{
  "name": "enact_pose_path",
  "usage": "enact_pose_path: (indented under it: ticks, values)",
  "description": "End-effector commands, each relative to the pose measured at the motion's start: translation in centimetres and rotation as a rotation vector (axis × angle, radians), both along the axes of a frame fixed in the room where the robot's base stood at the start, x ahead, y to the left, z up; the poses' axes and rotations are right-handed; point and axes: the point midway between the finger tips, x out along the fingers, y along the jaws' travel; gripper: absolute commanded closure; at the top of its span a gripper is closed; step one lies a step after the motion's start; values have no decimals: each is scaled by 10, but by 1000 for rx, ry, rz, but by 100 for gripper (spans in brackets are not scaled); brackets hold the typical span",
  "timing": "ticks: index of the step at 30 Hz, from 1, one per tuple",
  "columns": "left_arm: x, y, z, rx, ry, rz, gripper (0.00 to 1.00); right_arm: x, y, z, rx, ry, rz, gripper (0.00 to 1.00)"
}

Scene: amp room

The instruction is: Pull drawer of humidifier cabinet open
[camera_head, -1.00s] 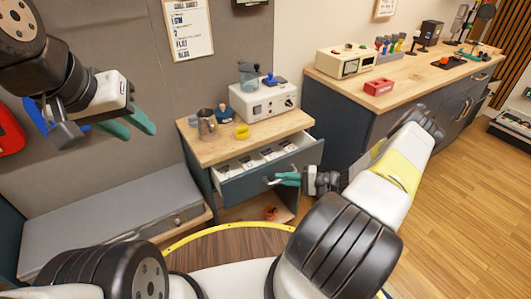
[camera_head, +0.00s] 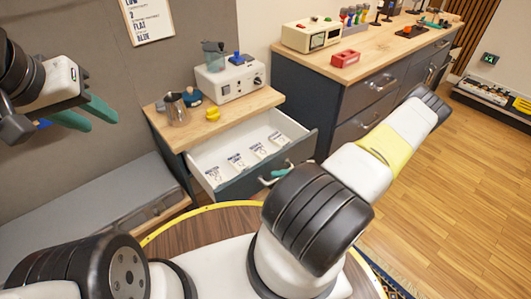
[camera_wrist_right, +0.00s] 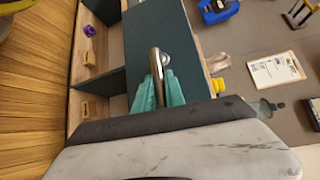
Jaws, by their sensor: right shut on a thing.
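The cabinet has a light wooden top (camera_head: 222,117), and its drawer stands well open. The dark drawer front (camera_head: 232,190) faces me, and several labelled items (camera_head: 236,160) lie on the white floor inside. My right gripper (camera_wrist_right: 161,88) is shut on the metal drawer handle (camera_wrist_right: 157,57), with teal fingers either side of it. In the head view only a little of that gripper shows at the handle; my arm hides the rest. My left gripper (camera_head: 88,116) is open and empty, raised at the upper left, away from the cabinet.
A white device (camera_head: 232,78), a metal pitcher (camera_head: 177,109) and a yellow object (camera_head: 212,114) stand on the cabinet top. A grey bench (camera_head: 95,215) is at left. A longer counter (camera_head: 375,55) stands at right. Wooden floor at right is clear.

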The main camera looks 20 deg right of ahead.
Motion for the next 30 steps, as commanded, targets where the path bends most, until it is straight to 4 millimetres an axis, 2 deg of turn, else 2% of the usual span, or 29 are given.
enact_pose_path:
  ticks: [4, 5, 8, 17, 20, 30]
  values:
    - [0, 0, 0, 0, 0, 0, 64, 0, -1, -1, -3, 1, -1, 100]
    - [0, 0, 0, 0, 0, 0, 64, 0, -1, -1, -3, 1, -1, 84]
    - [0, 0, 0, 0, 0, 0, 64, 0, 0, -1, -3, 1, -1, 64]
    - [0, 0, 0, 0, 0, 0, 64, 0, -1, 0, -1, 0, -1, 64]
    - [0, 0, 0, 0, 0, 0, 64, -2, -6, 0, -2, 1, -2, 64]
    - [0, 0, 0, 0, 0, 0, 64, -25, -55, 7, -5, 1, -2, 64]
